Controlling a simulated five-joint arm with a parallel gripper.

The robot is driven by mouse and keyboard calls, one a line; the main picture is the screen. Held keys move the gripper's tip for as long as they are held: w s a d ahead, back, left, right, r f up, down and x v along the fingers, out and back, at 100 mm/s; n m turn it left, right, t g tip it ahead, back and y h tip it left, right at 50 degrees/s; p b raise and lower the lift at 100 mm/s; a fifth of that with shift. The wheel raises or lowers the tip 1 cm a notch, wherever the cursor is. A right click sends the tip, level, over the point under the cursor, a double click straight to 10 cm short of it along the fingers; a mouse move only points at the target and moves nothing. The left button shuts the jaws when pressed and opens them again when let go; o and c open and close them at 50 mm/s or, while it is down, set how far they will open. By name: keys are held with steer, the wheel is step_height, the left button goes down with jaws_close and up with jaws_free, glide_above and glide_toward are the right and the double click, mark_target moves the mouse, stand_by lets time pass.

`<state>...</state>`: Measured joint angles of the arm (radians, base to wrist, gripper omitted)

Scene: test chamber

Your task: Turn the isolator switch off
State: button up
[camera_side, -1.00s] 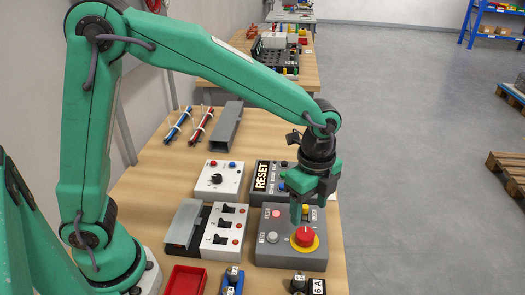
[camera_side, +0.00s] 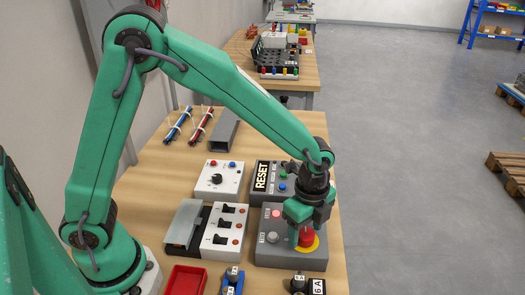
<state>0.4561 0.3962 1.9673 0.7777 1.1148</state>
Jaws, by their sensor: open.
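A grey control box (camera_side: 275,257) at the front right of the table has a red knob (camera_side: 306,238) on a yellow disc, a lit pink-red button (camera_side: 276,213) and a pale button (camera_side: 272,237). No readable label tells me whether the red knob is the isolator switch. My gripper (camera_side: 305,230) is open and points down at the red knob, with its fingers at or just above it. The gripper hides part of the knob and disc, and I cannot tell whether it touches.
A white panel with black toggle switches (camera_side: 222,240) stands left of the box. Behind are a white panel with a black rotary knob (camera_side: 217,179) and a RESET box (camera_side: 261,176). A red tray (camera_side: 185,281) and small parts lie at the front.

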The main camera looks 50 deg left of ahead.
steer(key=shift+f, duration=0.2)
steer(key=shift+c, duration=0.2)
steer(key=c, duration=0.9)
steer(key=shift+c, duration=0.2)
